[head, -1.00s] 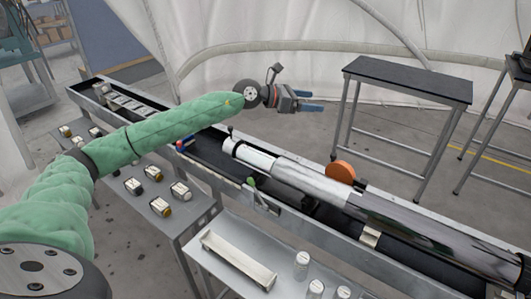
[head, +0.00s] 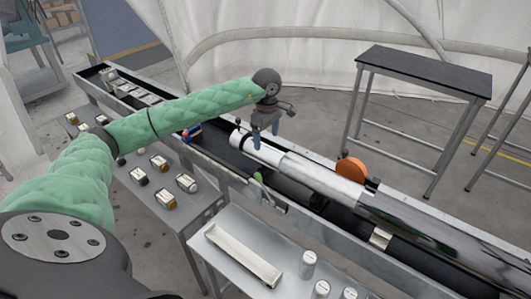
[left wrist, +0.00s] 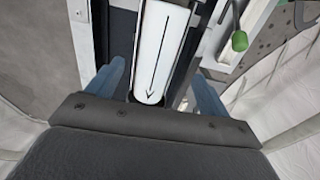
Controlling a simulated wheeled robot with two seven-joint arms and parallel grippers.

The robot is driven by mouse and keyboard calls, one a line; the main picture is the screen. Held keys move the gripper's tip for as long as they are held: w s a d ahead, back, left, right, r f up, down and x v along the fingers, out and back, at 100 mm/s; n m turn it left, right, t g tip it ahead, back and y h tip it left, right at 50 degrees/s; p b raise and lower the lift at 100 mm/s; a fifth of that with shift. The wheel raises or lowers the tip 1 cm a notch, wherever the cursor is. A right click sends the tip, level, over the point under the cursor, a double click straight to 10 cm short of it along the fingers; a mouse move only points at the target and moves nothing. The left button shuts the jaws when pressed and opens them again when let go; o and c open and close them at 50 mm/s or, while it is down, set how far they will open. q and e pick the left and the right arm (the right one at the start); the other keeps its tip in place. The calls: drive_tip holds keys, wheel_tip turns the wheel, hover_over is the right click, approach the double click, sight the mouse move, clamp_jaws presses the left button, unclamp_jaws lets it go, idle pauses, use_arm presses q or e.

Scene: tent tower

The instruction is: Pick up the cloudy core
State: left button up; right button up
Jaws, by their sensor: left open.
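A pale, whitish cylindrical core (head: 263,152) sticks out of the left end of a long shiny metal tube (head: 326,184) lying along the trough. I cannot tell how cloudy it is. In the left wrist view the core (left wrist: 160,45) is white with a black arrow along it and a rounded near end. My left gripper (head: 265,136) points down over the core's exposed end, with its blue fingers apart. In the left wrist view the open fingers (left wrist: 157,88) stand on either side of the core's line. Contact cannot be told. My right gripper is not in view.
The long trough (head: 222,166) has raised metal rails. A green knob (head: 258,176) and an orange disc (head: 352,170) sit beside the tube. A white tray (head: 243,254) and small white-capped jars are on the front bench. A dark-topped table (head: 425,72) stands behind.

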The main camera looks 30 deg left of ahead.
sight(265, 146)
use_arm(q)
drive_tip(key=shift+f, duration=1.4)
drive_tip(key=f, duration=0.3)
drive_tip(key=a+f, duration=0.1)
drive_tip(key=shift+w+f+b, duration=0.25)
drive_tip(key=shift+f+b, duration=0.05)
drive_tip(key=shift+b, duration=0.1)
drive_tip(key=shift+f, duration=0.2)
drive_tip(key=c, duration=1.3)
drive_tip(key=shift+c, duration=0.3)
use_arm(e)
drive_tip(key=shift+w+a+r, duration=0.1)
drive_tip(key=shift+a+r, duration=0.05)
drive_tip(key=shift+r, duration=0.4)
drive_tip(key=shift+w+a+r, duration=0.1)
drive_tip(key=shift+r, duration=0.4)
use_arm(q)
drive_tip(key=shift+r, duration=0.1)
